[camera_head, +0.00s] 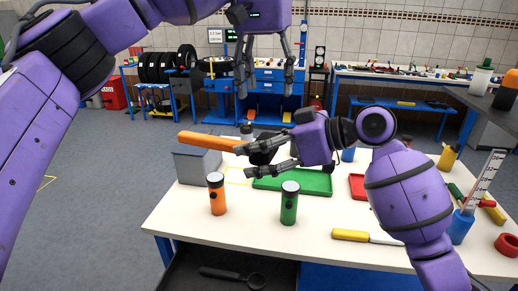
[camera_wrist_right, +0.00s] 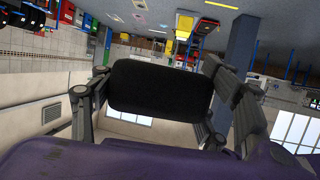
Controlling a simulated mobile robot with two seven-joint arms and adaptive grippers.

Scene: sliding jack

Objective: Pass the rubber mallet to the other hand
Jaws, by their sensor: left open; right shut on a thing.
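The rubber mallet has an orange handle (camera_head: 208,141) and a black head (camera_head: 266,148). My right gripper (camera_head: 250,166) is shut on the mallet and holds it above the workbench, with the handle pointing left in the head view. In the right wrist view the black mallet head (camera_wrist_right: 160,87) fills the space between the fingers; the handle is hidden there. My left gripper (camera_head: 265,90) is open and empty, fingers pointing down. In the picture it is above the mallet head and apart from it.
The white workbench (camera_head: 170,222) holds a grey box (camera_head: 196,166), an orange bottle (camera_head: 217,194), a green bottle (camera_head: 289,203) and a green tray (camera_head: 315,182). A yellow-handled tool (camera_head: 351,235) lies near the front. A blue cup (camera_head: 461,227) stands at right.

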